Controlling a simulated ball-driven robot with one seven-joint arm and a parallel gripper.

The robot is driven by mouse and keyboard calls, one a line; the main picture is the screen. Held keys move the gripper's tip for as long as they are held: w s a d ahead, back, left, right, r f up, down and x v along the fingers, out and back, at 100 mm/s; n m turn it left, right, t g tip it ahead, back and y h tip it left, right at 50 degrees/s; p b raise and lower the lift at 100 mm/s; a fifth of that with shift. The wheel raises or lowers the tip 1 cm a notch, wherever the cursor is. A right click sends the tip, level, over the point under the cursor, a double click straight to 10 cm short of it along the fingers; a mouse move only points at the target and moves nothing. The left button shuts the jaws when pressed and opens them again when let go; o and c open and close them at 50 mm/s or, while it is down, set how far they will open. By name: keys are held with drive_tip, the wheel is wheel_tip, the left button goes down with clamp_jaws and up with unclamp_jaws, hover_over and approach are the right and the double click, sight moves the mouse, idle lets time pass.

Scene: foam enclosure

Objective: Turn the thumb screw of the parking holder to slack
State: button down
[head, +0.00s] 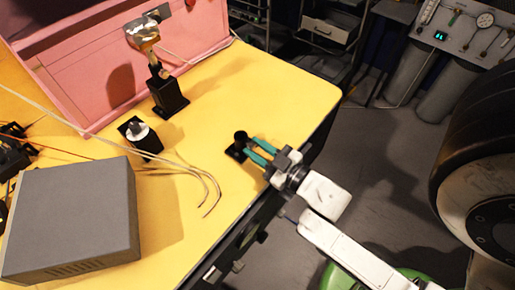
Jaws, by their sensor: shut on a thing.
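A small black holder (236,153) with a dark round upright top stands on the yellow table near its front edge. I take it for the parking holder. My gripper (250,146), with teal fingers, reaches in from the right, low over the table, with its fingertips at the holder's right side. The fingers are shut on a small part there, which I take for the thumb screw. The fingertips cover that part, so its shape and how far it is turned cannot be seen.
A grey box (70,215) fills the front left. A black block with a pale knob (138,130) and a black stand (168,95) with a shiny head are further back. Loose pale cables (200,178) lie left of the holder. Pink foam walls (90,75) close the back.

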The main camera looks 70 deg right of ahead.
drive_tip(key=c, duration=0.9)
unclamp_jaws()
drive_tip(key=shift+s, duration=0.15)
drive_tip(key=shift+b+v, duration=1.25)
drive_tip(key=shift+v, duration=4)
drive_tip(key=shift+a+r, duration=0.1)
